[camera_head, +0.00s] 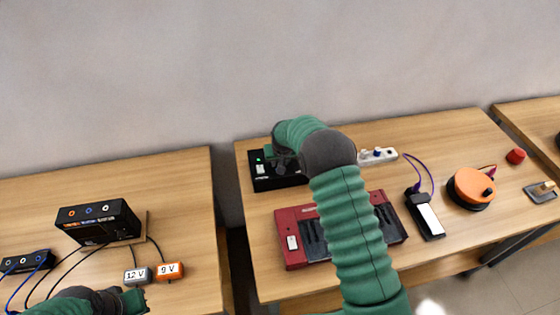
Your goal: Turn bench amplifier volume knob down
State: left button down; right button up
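A black box with a small green light and a white label (262,184), which looks like the bench amplifier, sits at the back left of the middle table. My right arm reaches up over the red keyboard and bends left, so that its gripper (281,160) is at the top of this box. The arm and gripper cover the box's right part, and I cannot make out a volume knob. Whether the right gripper's fingers are open or shut is hidden. My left gripper (138,298) is low at the left, just below the 12 V block (137,275); its finger opening is unclear.
A white power strip (378,156), a black device with a white panel (428,216) and an orange disc (473,186) stand right. A black unit with jacks (98,221) and a 9 V block (169,271) are left.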

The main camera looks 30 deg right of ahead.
jog(key=shift+w+a, duration=0.1)
jog(key=shift+a, duration=0.15)
jog(key=shift+c, duration=1.1)
grip_shut()
jog(key=shift+d, duration=0.55)
jog(key=shift+a, duration=0.3)
pick_arm(q)
jog(key=shift+s+d, duration=0.1)
jog(key=shift+d, duration=0.15)
pick_arm(e)
jog(key=shift+d, duration=0.2)
